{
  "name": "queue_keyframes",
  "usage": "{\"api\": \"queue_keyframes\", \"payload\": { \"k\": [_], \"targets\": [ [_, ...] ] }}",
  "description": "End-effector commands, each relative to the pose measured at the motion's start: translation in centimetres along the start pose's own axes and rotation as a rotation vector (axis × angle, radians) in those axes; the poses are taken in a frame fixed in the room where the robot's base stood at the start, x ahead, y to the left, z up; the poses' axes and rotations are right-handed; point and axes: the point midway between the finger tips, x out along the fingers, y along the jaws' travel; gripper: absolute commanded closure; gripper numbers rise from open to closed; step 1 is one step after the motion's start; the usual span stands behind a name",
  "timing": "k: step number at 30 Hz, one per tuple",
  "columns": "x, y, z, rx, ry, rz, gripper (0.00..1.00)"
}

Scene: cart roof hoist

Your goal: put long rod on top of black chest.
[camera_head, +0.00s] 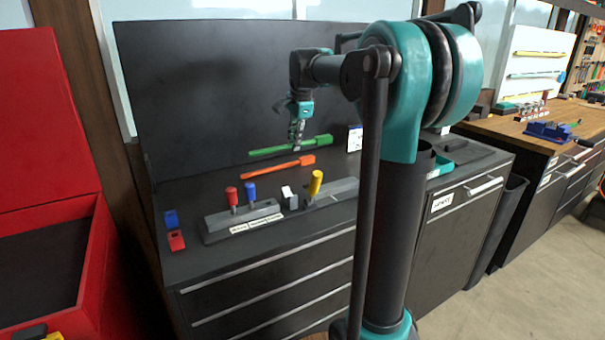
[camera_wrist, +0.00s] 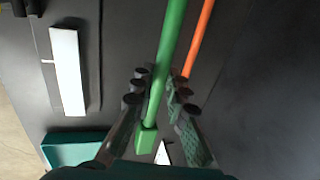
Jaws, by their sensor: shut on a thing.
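A long green rod (camera_head: 265,150) with a block-shaped end is at the back of the dark top, near the upright black panel. My gripper (camera_head: 297,143) is shut on it from above. In the wrist view the green rod (camera_wrist: 174,35) runs between the two fingers of my gripper (camera_wrist: 157,82), with its block end close to the camera. I cannot tell whether the rod touches the surface. A shorter orange rod (camera_head: 272,169) lies in front of it. A black chest with drawers (camera_head: 268,290) stands below these things; my arm hides part of its front.
Holders with red, blue and yellow handles (camera_head: 245,213) stand along the front of the top. Small blue and red blocks (camera_head: 175,238) sit at the left. A teal tray (camera_wrist: 80,150) is at the right end. A red chest (camera_head: 50,130) stands open at far left.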

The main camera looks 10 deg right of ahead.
Motion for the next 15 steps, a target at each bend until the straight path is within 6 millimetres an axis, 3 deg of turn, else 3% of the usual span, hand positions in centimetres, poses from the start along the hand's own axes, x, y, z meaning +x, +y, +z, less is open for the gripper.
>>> {"api": "queue_keyframes", "payload": {
  "k": [7, 15],
  "targets": [
    [5.6, 1.5, 0.0, 0.0, 0.0, 0.0, 1.0],
    [7.9, 2.1, 0.0, 0.0, 0.0, 0.0, 1.0]
  ]
}}
